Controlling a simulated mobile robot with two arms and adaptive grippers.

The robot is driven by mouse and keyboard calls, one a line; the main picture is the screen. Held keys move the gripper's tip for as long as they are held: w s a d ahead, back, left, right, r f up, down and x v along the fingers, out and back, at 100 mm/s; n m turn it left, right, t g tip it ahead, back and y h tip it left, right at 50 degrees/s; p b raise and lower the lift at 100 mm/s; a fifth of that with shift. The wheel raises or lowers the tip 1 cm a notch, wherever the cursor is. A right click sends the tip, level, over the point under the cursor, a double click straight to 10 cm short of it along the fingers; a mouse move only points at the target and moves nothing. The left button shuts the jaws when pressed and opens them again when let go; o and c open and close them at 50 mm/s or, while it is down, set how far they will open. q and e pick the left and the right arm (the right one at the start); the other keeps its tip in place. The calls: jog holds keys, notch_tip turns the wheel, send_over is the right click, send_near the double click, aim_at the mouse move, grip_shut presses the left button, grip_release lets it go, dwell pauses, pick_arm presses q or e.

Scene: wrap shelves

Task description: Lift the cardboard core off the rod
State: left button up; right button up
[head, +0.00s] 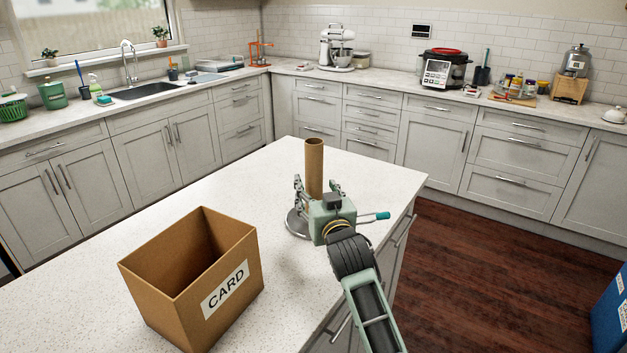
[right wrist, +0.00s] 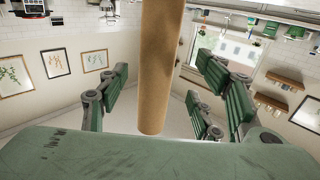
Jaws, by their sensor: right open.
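The brown cardboard core (head: 314,165) stands upright on the island, over a round metal base (head: 296,226). The rod itself is hidden. My right gripper (head: 317,189) is at the lower part of the core, with its fingers spread to either side. In the right wrist view the core (right wrist: 160,70) runs between the open green-padded fingers (right wrist: 170,105), with a gap on both sides. The gripper body hides the core's lower end in the head view. My left gripper is out of view.
An open cardboard box labelled CARD (head: 225,288) stands on the white island top (head: 250,190), left of the core. Free counter lies behind and between them. The island's right edge is close to my right arm. A blue bin (head: 610,315) stands on the floor at right.

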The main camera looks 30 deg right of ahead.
aim_at(316, 185)
jog(key=p+x, duration=0.1)
jog(key=x, duration=0.3)
jog(key=shift+s+d, duration=0.1)
jog(key=shift+d, duration=0.1)
jog(key=shift+w+d, duration=0.15)
jog(key=shift+w, duration=0.15)
jog(key=shift+w+f, duration=0.15)
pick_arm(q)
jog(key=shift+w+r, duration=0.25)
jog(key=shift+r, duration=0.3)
pick_arm(e)
jog(key=c, duration=0.9)
